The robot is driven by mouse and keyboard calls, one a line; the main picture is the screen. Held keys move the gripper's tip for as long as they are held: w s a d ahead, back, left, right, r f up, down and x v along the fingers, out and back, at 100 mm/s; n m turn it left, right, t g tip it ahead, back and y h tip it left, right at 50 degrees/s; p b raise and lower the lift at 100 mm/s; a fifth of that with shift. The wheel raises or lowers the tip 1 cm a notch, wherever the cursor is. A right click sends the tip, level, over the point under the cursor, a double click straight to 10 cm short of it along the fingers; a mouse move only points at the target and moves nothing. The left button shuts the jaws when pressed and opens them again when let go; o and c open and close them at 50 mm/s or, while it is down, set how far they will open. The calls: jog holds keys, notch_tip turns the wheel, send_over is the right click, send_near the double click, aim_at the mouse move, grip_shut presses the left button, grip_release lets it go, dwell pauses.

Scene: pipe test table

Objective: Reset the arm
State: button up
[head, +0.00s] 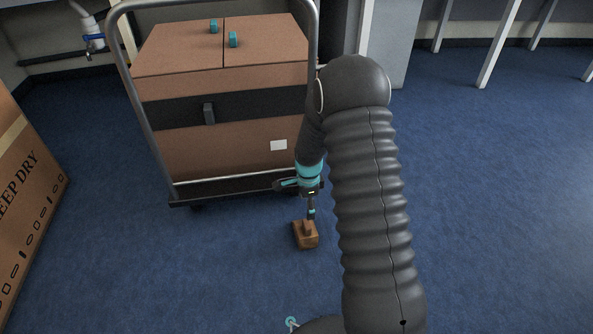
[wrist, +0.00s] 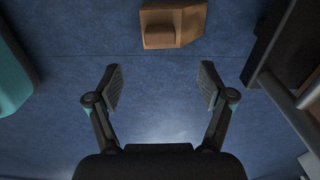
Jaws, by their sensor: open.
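My gripper (wrist: 160,88) is open and empty in the wrist view, its two fingers spread wide over the blue carpet. In the head view my gripper (head: 311,212) points down in front of the cart, close to a small brown wooden block with a raised knob (head: 306,234). The block also shows at the top of the wrist view (wrist: 173,24), beyond the fingertips and not between them. In the head view my arm reaches forward and bends down at its far end. Any contact between the fingertips and the block is hard to tell in the head view.
A platform cart (head: 240,188) with a metal frame carries a large brown box (head: 220,85) with teal pieces on top. A cardboard box (head: 25,190) stands at the left edge. Table legs (head: 499,45) stand at the back right. The blue carpet (head: 490,190) on the right is clear.

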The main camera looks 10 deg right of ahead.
jog(key=s+r+n+g, duration=0.2)
jog(key=s+r+n, duration=0.3)
jog(key=s+n, duration=0.4)
jog(key=s+r+n+t+p, duration=0.2)
jog(key=s+r, duration=0.5)
jog(key=r, duration=0.6)
jog(key=s+r+n+t+p, duration=0.3)
jog(key=s+r+p, duration=0.2)
jog(key=r, duration=0.9)
jog(key=s+r+n+t+p, duration=0.2)
jog(key=s+r+n+p, duration=0.1)
jog(key=s+r, duration=0.6)
notch_tip(320, 180, up, 5)
jog(key=shift+s+f+t+p, duration=0.15)
jog(key=shift+s+t+p, duration=0.1)
jog(key=shift+t+p, duration=0.1)
jog(key=shift+a, duration=0.1)
jog(key=shift+c, duration=0.3)
